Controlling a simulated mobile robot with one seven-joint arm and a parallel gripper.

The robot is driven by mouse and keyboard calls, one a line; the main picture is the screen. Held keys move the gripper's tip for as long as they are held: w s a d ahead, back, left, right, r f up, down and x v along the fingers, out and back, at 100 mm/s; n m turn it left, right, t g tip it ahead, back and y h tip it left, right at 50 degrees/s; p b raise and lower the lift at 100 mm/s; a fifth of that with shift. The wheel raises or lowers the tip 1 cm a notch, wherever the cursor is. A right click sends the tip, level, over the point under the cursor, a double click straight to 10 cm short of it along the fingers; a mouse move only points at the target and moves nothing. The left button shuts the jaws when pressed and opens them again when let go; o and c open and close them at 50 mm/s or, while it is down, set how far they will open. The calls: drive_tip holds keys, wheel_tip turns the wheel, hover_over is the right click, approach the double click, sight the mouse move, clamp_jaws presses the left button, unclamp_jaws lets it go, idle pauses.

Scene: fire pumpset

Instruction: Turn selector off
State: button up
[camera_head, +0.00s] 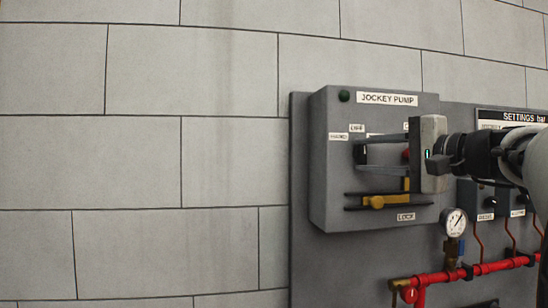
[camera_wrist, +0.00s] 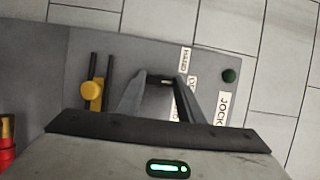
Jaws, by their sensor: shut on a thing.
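The grey box labelled JOCKEY PUMP (camera_head: 330,105) carries the selector, with a HAND label (camera_head: 339,136) at its left and an OFF label (camera_head: 357,128) above. Another label at the upper right is mostly hidden by my gripper. My gripper (camera_head: 361,154) reaches in from the right, its fingers at the selector. The wrist view shows my gripper (camera_wrist: 167,82) with a dark bar, apparently the selector handle (camera_wrist: 162,77), between its fingertips. The fingers are shut on it. The fingers cover much of the selector, so I cannot tell exactly where it points.
A yellow knob (camera_head: 375,202) sits between two dark rails below the selector, beside a LOCK label (camera_head: 406,216). A green lamp (camera_head: 344,96) is at the box's upper left. A gauge (camera_head: 454,222) and red pipe (camera_head: 490,268) are lower right. The tiled wall at left is clear.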

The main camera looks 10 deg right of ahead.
idle(0.3)
drive_tip(key=o, duration=1.1)
drive_tip(key=shift+c, duration=0.2)
drive_tip(key=shift+s+d, duration=0.1)
drive_tip(key=v, duration=1.7)
drive_tip(key=shift+f+p, duration=0.2)
drive_tip(key=shift+p, duration=0.2)
